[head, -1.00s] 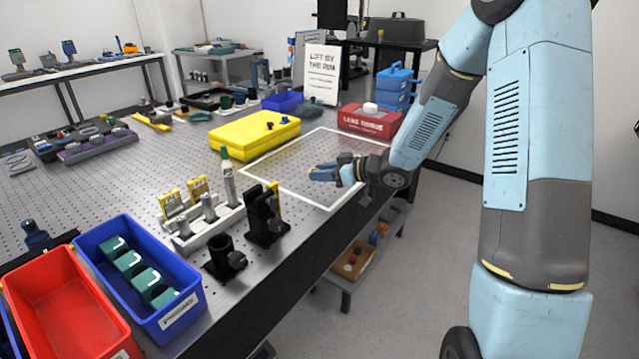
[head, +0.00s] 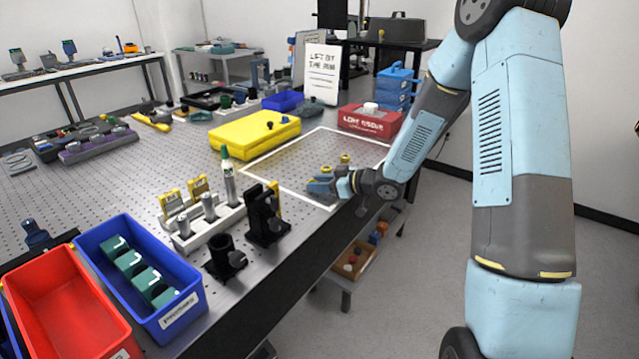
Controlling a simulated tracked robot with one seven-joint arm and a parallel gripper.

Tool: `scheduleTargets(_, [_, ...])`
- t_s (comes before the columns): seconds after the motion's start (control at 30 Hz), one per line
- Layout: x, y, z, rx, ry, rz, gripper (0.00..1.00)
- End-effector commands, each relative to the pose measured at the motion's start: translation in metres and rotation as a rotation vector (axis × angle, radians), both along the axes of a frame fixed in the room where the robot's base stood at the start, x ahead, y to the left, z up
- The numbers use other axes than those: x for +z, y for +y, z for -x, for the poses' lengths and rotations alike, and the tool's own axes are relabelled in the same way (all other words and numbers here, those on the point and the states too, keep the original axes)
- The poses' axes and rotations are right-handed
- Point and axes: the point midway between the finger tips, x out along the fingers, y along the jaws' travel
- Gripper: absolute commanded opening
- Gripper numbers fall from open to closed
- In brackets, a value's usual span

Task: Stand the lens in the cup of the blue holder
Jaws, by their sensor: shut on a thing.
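My gripper (head: 322,186) is at the end of the arm, low over the front part of the white-outlined area on the table. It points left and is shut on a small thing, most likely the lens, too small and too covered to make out. Small blue parts show at the gripper's tip; I cannot tell whether any belong to the blue holder. Two small yellow-topped pieces stand just behind the gripper, one near its tip (head: 326,170) and one farther back (head: 345,158). I cannot tell whether either is part of the holder's cup.
Black mounts (head: 264,222) and a white rack (head: 190,238) stand in front left. The table's front edge runs close to my gripper.

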Motion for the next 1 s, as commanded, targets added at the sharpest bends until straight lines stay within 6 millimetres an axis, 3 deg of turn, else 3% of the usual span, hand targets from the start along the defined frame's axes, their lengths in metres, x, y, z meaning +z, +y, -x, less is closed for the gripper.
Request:
scheduleTargets(0.1, [-0.0034,-0.0001,0.0001,0.000,0.001,0.000,0.05])
scheduleTargets(0.13, [-0.0034,-0.0002,0.0001,0.000,0.001,0.000,0.36])
scheduleTargets(0.37, [-0.0047,-0.0001,0.0014,0.001,0.005,0.002,0.58])
scheduleTargets(1.0, [-0.0047,0.0008,0.0045,0.006,0.010,0.006,0.60])
